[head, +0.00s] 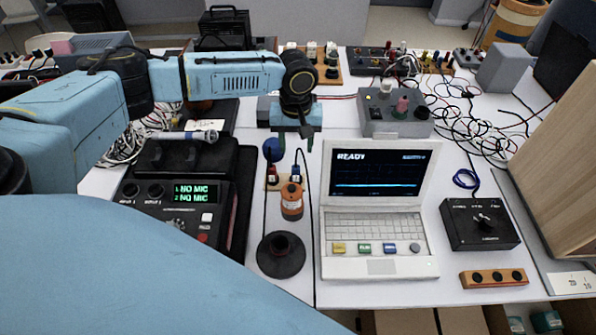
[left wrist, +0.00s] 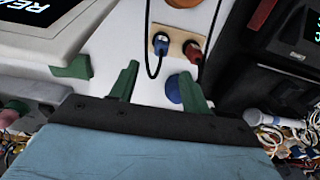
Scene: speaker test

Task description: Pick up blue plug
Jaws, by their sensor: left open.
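The blue plug (head: 296,173) stands in a small wooden socket board, beside a red plug (head: 271,174) to its left. In the left wrist view the blue plug (left wrist: 160,43) has a black cord running from it, and the red plug (left wrist: 193,52) is on its right. My left gripper (head: 297,143) is open and empty, behind and above the blue plug in the head view. Its green fingers (left wrist: 158,80) are apart, short of the plug in the left wrist view. My right gripper is not in view.
A blue ball-like thing (head: 273,149) lies near the left gripper's fingers. An orange cylinder (head: 291,201) and a black round stand (head: 281,255) are in front of the plugs. A laptop (head: 375,225) is to the right, and a black audio unit (head: 175,212) to the left.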

